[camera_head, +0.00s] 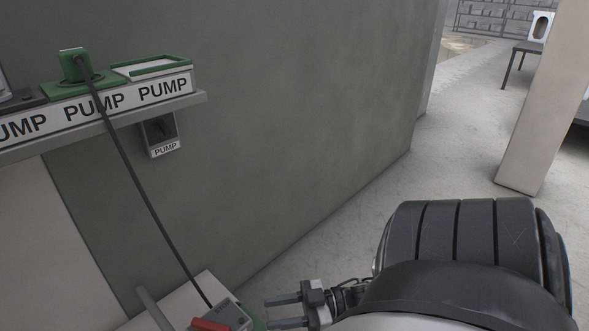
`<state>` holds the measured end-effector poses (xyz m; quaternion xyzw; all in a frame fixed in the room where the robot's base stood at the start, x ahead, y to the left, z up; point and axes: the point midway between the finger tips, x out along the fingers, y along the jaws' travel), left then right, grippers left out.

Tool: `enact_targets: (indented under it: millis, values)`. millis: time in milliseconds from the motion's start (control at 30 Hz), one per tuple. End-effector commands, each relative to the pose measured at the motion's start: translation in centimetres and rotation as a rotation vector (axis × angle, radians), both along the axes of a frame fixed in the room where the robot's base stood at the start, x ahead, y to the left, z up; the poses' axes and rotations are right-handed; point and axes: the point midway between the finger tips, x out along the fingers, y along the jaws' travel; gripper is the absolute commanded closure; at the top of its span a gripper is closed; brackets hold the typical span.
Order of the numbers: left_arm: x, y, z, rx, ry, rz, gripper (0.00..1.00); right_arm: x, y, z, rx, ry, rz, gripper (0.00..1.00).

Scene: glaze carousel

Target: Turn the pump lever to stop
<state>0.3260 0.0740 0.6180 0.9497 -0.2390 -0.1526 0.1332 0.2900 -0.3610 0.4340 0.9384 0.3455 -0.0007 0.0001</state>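The pump lever looks to be the red handle (209,325) at the bottom edge of the head view, partly cut off by the frame. It sits on a grey box (236,313) with a small label that seems to read STOP. My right gripper (267,312) is just right of this box, with its two fingers pointing left. The fingers are apart with nothing between them. I cannot tell how far the fingertips are from the lever in depth. My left gripper is out of view.
A shelf (204,98) labelled PUMP carries a green plug (73,64) and a green-edged tray (150,66). A dark cable (140,182) runs from the plug to the lever box. A PUMP socket (160,132) hangs below. Open floor (450,150) lies right of the green wall.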

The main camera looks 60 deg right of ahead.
Motion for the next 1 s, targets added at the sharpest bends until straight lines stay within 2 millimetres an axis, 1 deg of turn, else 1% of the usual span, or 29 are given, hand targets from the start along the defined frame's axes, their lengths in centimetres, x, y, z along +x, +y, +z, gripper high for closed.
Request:
enact_targets:
  millis: [33, 100, 300, 900, 1000]
  values:
    - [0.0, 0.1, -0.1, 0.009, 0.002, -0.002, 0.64, -0.7, -0.6, 0.0, -0.002, 0.002, -0.001, 0.62]
    - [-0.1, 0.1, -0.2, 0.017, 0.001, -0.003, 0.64, -1.5, -1.3, 0.0, -0.002, 0.002, -0.001, 0.62]
    - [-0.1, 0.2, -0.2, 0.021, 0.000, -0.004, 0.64, -2.5, -2.2, 0.0, -0.001, -0.001, -0.001, 0.62]
    - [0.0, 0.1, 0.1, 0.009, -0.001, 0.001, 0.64, -2.6, -2.2, 0.0, 0.000, 0.000, 0.000, 0.62]
    - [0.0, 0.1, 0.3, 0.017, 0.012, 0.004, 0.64, -2.6, -2.2, 0.7, 0.001, -0.001, 0.000, 0.62]
